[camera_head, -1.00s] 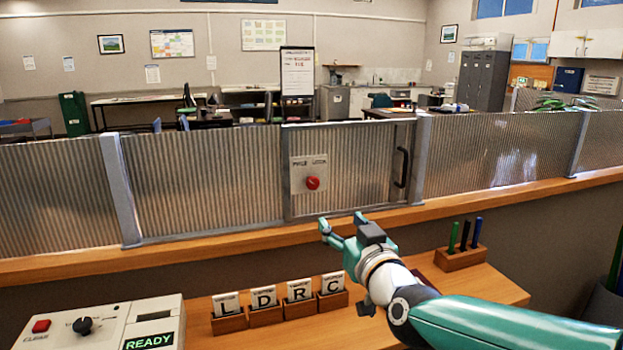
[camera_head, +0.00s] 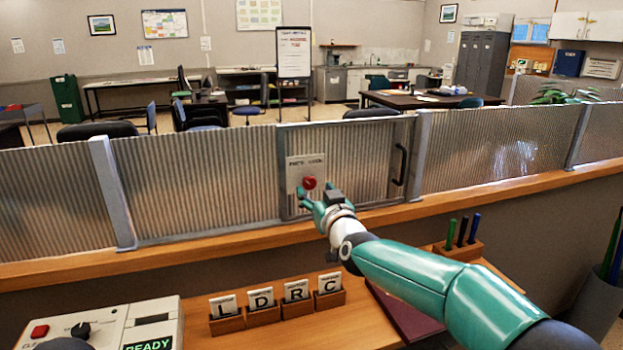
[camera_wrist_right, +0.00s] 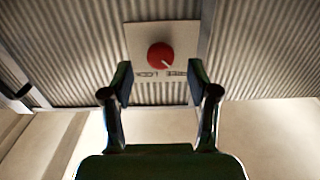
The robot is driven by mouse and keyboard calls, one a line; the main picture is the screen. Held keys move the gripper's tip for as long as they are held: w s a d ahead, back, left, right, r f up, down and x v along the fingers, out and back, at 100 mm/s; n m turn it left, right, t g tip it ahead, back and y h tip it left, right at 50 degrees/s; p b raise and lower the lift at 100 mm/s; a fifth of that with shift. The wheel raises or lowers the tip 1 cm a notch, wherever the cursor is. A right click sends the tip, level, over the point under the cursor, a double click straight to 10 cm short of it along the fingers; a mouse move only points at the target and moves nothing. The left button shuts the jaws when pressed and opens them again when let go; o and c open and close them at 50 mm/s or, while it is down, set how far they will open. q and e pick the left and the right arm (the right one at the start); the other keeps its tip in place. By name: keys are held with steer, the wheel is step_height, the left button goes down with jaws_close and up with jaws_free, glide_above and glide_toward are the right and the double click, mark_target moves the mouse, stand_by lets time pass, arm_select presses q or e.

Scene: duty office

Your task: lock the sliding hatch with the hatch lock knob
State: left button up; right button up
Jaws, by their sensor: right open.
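The red hatch lock knob (camera_head: 309,183) sits on a pale plate (camera_head: 304,165) on the sliding hatch (camera_head: 350,160). The hatch is a ribbed panel with a dark vertical handle (camera_head: 401,165) at its right. My right gripper (camera_head: 318,196) is just in front of and below the knob in the head view. In the right wrist view, the knob (camera_wrist_right: 161,56) shows beyond the open fingers (camera_wrist_right: 158,88), centred between them, with nothing between the fingertips. I cannot tell whether a finger touches the knob.
A wooden ledge (camera_head: 240,238) runs below the ribbed screen. On the lower desk are card holders (camera_head: 280,311), a pen block (camera_head: 458,250) and a control box (camera_head: 110,325) reading READY. A dark red folder (camera_head: 405,315) lies under my right arm.

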mark_target(310, 185)
steer(key=shift+p+x, duration=0.65)
steer(key=shift+x, duration=1.35)
jaws_close()
